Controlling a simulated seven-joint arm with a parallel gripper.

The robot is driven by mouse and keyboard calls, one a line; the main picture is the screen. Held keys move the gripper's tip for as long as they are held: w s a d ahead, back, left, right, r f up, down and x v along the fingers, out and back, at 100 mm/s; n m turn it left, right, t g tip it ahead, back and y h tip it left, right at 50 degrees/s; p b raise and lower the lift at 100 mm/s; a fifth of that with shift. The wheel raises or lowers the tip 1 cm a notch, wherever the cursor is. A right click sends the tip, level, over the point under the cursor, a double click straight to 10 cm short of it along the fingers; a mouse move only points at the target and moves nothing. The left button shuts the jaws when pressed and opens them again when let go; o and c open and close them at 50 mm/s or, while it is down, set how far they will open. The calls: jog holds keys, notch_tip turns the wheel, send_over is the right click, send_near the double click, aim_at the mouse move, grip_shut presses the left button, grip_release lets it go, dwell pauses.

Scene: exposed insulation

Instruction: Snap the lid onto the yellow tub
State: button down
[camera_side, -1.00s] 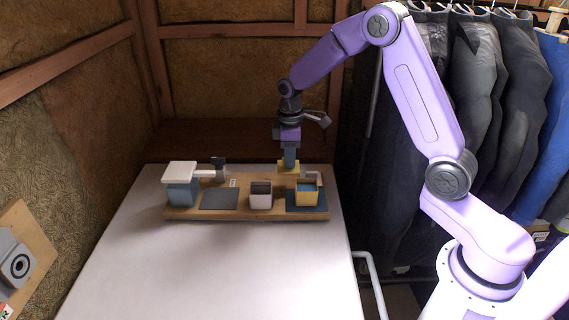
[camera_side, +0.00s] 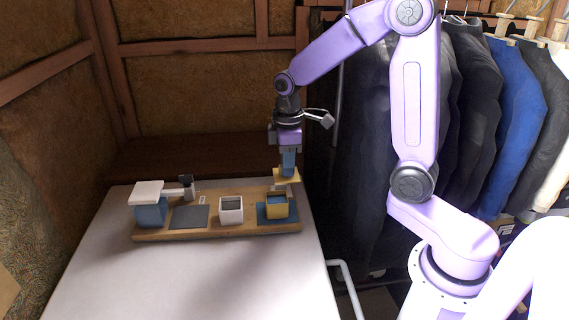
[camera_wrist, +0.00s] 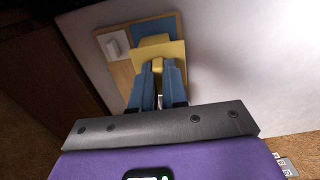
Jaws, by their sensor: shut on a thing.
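The yellow tub (camera_side: 277,209) stands open on a blue mat (camera_side: 262,214) at the right end of a wooden board. My gripper (camera_side: 288,169) is shut on the yellow lid (camera_side: 284,179) and holds it above the tub, a little to its right in the side view. A gap shows between lid and tub rim. In the wrist view, my blue fingers (camera_wrist: 160,80) pinch the knob of the lid (camera_wrist: 148,52). There the lid covers most of the tub.
A white open box (camera_side: 231,211) stands left of the tub, and it also shows in the wrist view (camera_wrist: 115,43). Further left on the board (camera_side: 215,233) are a grey mat (camera_side: 189,217) and a blue box (camera_side: 150,214) with a white lid (camera_side: 146,191). The front table (camera_side: 190,280) is clear.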

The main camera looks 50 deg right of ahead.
jog(key=shift+w+a+f, duration=0.15)
jog(key=shift+w+a, duration=0.05)
jog(key=shift+w, duration=0.45)
jog(key=shift+w+a+f, duration=0.15)
jog(key=shift+w+a, duration=0.05)
jog(key=shift+w, duration=0.4)
jog(key=shift+f, duration=3.15)
jog(key=shift+f, duration=0.15)
jog(key=c, duration=0.6)
grip_release()
jog(key=shift+r, duration=3.5)
